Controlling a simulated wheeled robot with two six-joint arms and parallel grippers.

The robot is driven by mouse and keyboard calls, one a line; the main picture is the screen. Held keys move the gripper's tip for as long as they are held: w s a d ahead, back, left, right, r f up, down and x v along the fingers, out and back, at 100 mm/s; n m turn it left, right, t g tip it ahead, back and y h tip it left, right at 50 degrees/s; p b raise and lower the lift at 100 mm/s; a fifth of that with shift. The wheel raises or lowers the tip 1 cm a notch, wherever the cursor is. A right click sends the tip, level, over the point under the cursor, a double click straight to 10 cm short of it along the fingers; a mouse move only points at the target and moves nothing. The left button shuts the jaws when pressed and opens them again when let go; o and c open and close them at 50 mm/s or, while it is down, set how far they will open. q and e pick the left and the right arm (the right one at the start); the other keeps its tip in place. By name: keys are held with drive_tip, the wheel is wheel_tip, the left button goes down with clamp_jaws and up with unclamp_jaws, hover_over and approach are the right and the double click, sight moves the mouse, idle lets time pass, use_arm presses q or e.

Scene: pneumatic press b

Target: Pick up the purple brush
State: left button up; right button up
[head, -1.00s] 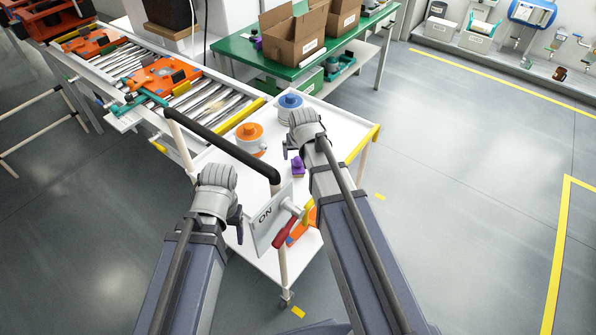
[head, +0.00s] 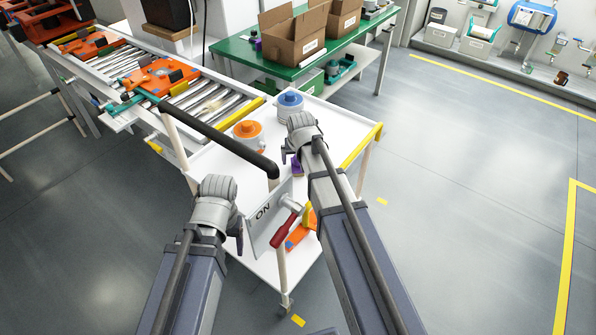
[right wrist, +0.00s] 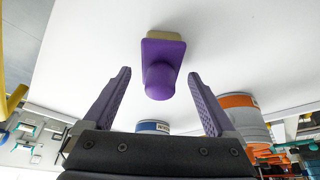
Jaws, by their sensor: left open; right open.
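The purple brush (head: 297,169) stands on the white cart top, mostly hidden behind my right gripper in the head view. In the right wrist view the brush (right wrist: 162,62) shows a rounded purple handle, a purple block and a pale bristle edge against the white surface. My right gripper (right wrist: 160,76) is open, its two purple fingers spread to either side of the handle and apart from it. In the head view the right gripper (head: 287,156) is over the cart beside the brush. My left gripper (head: 240,230) is open and empty, near the cart's left edge.
On the cart (head: 340,125) stand an orange-topped round part (head: 248,133) and a blue-topped one (head: 290,105). A roller conveyor (head: 205,97) lies at left.

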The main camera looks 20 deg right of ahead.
drive_tip(key=shift+w+f, duration=0.25)
drive_tip(key=shift+f, duration=0.45)
drive_tip(key=shift+r, duration=0.1)
clamp_jaws()
